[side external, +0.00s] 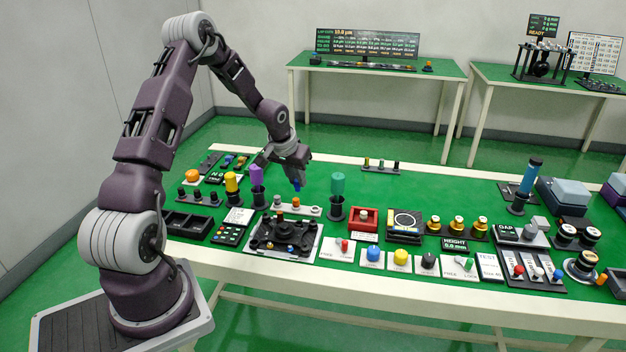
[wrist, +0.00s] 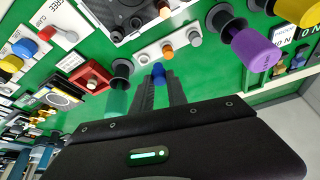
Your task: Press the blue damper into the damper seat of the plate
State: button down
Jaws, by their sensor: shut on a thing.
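My gripper (side external: 297,184) is shut on the blue damper (side external: 299,184) and hangs above the green table, behind the light grey strip (side external: 310,210). In the wrist view the blue damper (wrist: 158,70) shows between the tips of my gripper (wrist: 158,80); its far end points toward the strip (wrist: 182,39). The plate (side external: 262,236) is a dark fixture on a white base in front of the strip, apart from the damper. In the wrist view only part of the plate (wrist: 118,12) shows at the top edge. I cannot tell which of its recesses is the damper seat.
An orange piece (side external: 296,202) sits on the strip. A purple-handled tool (side external: 257,175) stands left of my gripper and a teal-handled one (side external: 338,184) right of it. A red box (side external: 363,219) is right of the plate.

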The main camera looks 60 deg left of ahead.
jog(key=s+d, duration=0.2)
jog(key=s, duration=0.6)
jog(key=s+d, duration=0.2)
jog(key=s, duration=0.6)
jog(key=shift+s+d+f, duration=0.3)
jog(key=shift+f, duration=0.1)
jog(key=shift+f, duration=2.85)
jog(key=shift+f, duration=0.95)
jog(key=c, duration=1.2)
grip_release()
jog(key=shift+c, duration=0.2)
jog(key=shift+r, duration=0.1)
